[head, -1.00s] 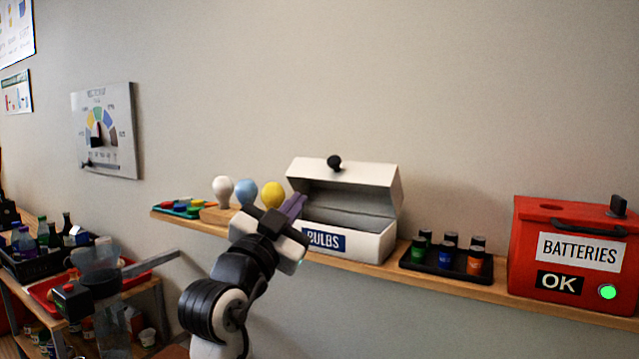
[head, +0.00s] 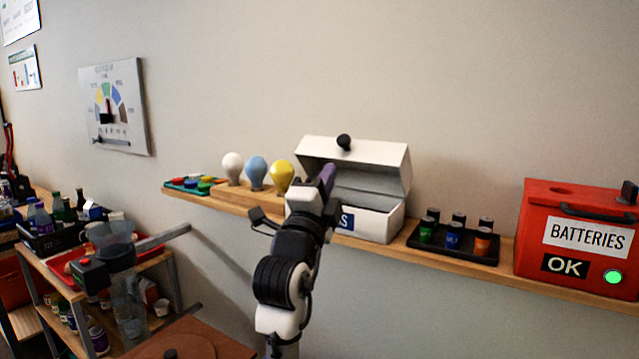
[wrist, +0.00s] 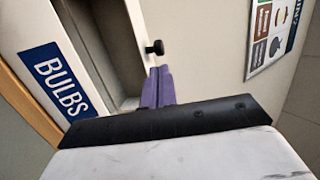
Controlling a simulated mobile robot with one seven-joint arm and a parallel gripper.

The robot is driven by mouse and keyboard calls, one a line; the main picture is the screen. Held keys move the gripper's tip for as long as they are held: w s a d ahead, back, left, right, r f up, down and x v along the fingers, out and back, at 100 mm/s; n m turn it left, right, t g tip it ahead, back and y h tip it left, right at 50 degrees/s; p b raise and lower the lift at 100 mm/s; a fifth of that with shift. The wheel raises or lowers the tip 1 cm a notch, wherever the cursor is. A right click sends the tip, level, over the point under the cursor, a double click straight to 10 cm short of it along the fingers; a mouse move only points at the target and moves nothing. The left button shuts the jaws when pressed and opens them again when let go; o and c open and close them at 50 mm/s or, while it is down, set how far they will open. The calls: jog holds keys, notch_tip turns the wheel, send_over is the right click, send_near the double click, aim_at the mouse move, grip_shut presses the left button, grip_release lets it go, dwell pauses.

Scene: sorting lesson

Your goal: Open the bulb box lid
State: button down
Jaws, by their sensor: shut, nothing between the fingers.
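The white bulb box (head: 384,224) stands on the wall shelf, its blue BULBS label mostly hidden behind my arm in the head view but readable in the wrist view (wrist: 57,84). Its lid (head: 380,156) is raised and tilted back, with a gap showing the grey inside. The black lid knob (head: 344,142) also shows in the wrist view (wrist: 155,47). My gripper (head: 328,176) has purple fingers, shut and empty, in front of the box's left part and just below the knob. In the wrist view the fingertips (wrist: 158,72) appear apart from the knob.
White, blue and yellow bulbs (head: 256,172) stand in a wooden holder left of the box. A black battery tray (head: 455,254) and red batteries box (head: 530,235) are to the right. The shelf (head: 375,246) is narrow. A cluttered cart stands lower left.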

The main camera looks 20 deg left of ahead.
aim_at(341, 144)
jog(key=p+x, duration=0.2)
jog(key=x, duration=0.3)
jog(key=shift+r, duration=0.2)
jog(key=shift+w+r+p, duration=0.2)
jog(key=shift+w+p, duration=0.25)
jog(key=shift+w, duration=0.3)
jog(key=shift+a+r, duration=0.15)
